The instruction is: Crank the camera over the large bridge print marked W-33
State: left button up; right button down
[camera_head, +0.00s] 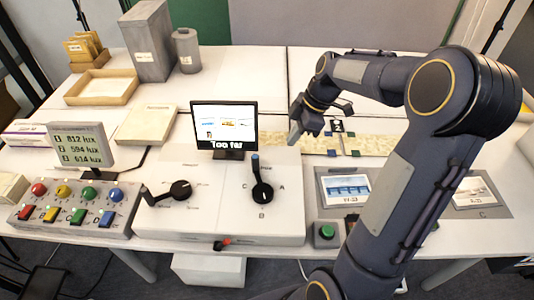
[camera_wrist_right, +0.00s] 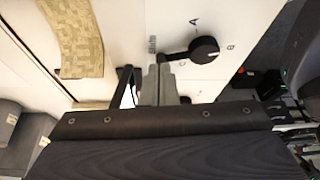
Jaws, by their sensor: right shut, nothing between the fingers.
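A print with a blue bridge-like picture (camera_head: 347,187) lies in a grey mount on the right of the table; its small label seems to read W-33. A white control box (camera_head: 220,222) carries a black crank (camera_head: 180,190) on its left and a black lever (camera_head: 262,190) with a blue tip, among letters A, B and C. A small screen (camera_head: 223,122) behind it reads "Too far". My right gripper (camera_head: 298,128) is shut and empty, above and behind the lever. In the wrist view its fingers (camera_wrist_right: 157,88) overlap the lever's end; contact is unclear. My left gripper is out of view.
A second print (camera_head: 473,191) lies further right, beyond my arm. A green button (camera_head: 326,232) sits before the first print. A button box (camera_head: 78,208) and lux display (camera_head: 80,146) stand left. A patterned strip (camera_head: 372,144) lies behind the prints. Boxes stand at the back left.

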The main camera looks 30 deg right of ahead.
jog(key=x, duration=0.7)
jog(key=shift+a+f, duration=0.15)
jog(key=shift+f, duration=0.1)
jog(key=shift+w+a+p, duration=0.3)
jog(key=shift+a, duration=0.25)
jog(key=shift+w+a+p, duration=0.3)
jog(key=shift+a, duration=0.25)
jog(key=shift+w+a, duration=0.3)
jog(key=shift+a, duration=0.35)
